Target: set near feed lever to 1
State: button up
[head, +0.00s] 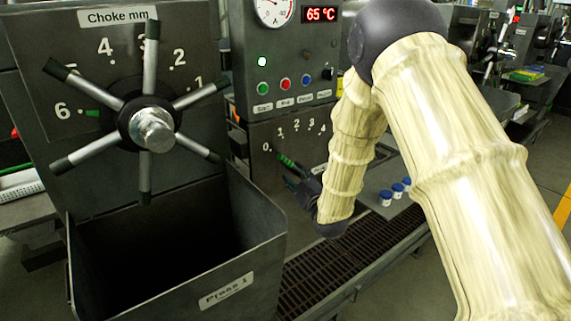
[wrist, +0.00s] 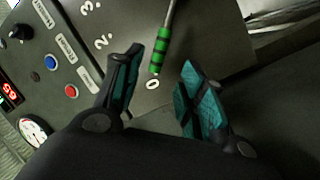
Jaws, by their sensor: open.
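The near feed lever shows in the head view (head: 291,164) as a thin rod with a green-and-black banded grip, in front of a panel with a scale from 0 to 4. Its tip points at the 0 mark. In the wrist view its green grip (wrist: 160,52) ends right beside the printed 0 (wrist: 152,83). My gripper (wrist: 162,62) is open, with one teal-padded finger on each side of the grip's line. I cannot tell whether either finger touches it. In the head view my gripper (head: 293,184) is close to the lever, partly hidden by my arm.
A choke handwheel (head: 150,125) and the open bin marked Press 1 (head: 226,290) stand at the left. Above the lever is a control box (head: 290,80) with buttons and a 65 °C display. Blue-capped jars (head: 386,198) sit right of my gripper. A slotted grate (head: 325,275) lies below.

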aim_at(286, 162)
jog(key=p+x, duration=0.2)
jog(key=x, duration=0.8)
jog(key=shift+w+p, duration=0.3)
jog(key=shift+w, duration=0.05)
grip_shut()
